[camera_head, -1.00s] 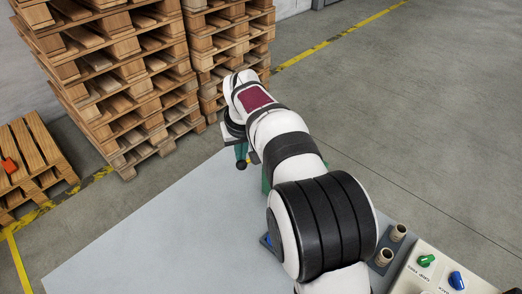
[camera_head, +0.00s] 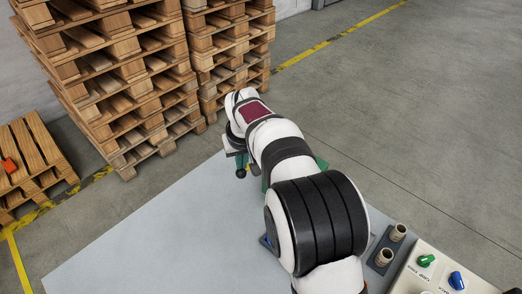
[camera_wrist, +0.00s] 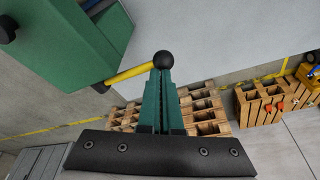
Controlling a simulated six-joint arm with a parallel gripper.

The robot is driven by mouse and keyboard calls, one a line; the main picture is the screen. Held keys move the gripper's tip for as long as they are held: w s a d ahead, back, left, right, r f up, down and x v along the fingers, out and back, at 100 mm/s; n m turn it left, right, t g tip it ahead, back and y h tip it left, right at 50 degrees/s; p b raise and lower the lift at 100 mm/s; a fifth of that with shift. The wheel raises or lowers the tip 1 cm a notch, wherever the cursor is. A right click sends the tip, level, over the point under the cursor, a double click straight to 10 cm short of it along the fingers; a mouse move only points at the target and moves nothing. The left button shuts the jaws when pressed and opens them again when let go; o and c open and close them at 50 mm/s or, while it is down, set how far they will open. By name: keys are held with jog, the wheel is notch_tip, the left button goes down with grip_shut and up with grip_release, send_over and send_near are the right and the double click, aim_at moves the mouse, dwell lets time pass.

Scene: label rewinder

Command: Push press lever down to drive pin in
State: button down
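The press is a green block (camera_wrist: 70,40) at the upper left of the wrist view. In the head view it is mostly hidden behind my arm, with a green edge (camera_head: 321,162) showing. Its yellow lever (camera_wrist: 130,74) reaches out from the block and ends in a black ball knob (camera_wrist: 163,60). The knob also shows in the head view (camera_head: 241,173). My gripper (camera_wrist: 161,75) has its green fingers together, with their tips right at the knob end of the lever. I cannot tell whether they touch it. The pin is not visible.
The grey table (camera_head: 170,235) is clear at the left. A dark holder with two round sockets (camera_head: 384,256) and a control box with green and blue knobs (camera_head: 440,272) stand at the right. Pallet stacks (camera_head: 120,80) stand beyond the table.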

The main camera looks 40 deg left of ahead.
jog(key=shift+f, duration=1.2)
notch_tip(320, 180, up, 11)
dwell(0.6)
